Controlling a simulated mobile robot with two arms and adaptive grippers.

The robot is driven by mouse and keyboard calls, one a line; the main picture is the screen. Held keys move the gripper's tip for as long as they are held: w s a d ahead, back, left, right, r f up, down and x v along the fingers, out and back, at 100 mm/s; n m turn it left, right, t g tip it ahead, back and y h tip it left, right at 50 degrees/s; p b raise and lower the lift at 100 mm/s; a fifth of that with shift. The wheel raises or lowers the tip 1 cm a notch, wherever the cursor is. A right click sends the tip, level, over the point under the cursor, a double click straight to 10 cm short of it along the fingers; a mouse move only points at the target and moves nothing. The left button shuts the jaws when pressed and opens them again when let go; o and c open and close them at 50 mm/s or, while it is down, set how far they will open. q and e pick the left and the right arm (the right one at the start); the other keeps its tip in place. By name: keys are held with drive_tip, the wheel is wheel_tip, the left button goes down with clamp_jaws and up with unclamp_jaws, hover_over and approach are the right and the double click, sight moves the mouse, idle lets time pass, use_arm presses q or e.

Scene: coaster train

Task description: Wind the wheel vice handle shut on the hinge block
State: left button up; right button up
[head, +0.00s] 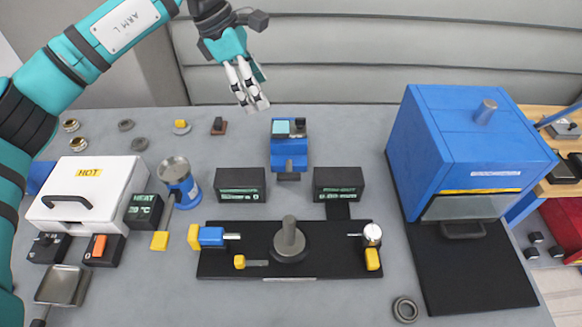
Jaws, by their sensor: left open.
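My left gripper (252,100) is open and empty. It hangs in the air over the back of the grey bench, its fingers pointing down. A black base plate (335,268) carries a grey post on a round disc (289,241), a blue clamp with a yellow end (210,237) at its left and a dial gauge (372,234) at its right. A small yellow handle (240,262) lies at its front left. I cannot tell which part is the wheel vice or the hinge block. My right gripper is out of view.
A blue oven-like box (465,135) stands on the right with a black mat (470,270) before it. Two black displays (240,198) flank the blue machine.

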use_arm(q)
wheel_tip(320, 180, down, 7)
drive_tip(key=b, duration=0.6)
drive_tip(key=p, duration=0.4)
approach(291, 168)
drive_tip(key=x, duration=0.7)
drive_tip(key=shift+d+f, duration=0.1)
drive_tip(key=shift+d, duration=0.25)
drive_tip(key=shift+d+f, duration=0.25)
drive_tip(key=shift+f, duration=0.4)
drive_tip(key=c, duration=0.8)
drive_tip(key=shift+c, duration=0.2)
drive_tip(key=shift+b, duration=0.3)
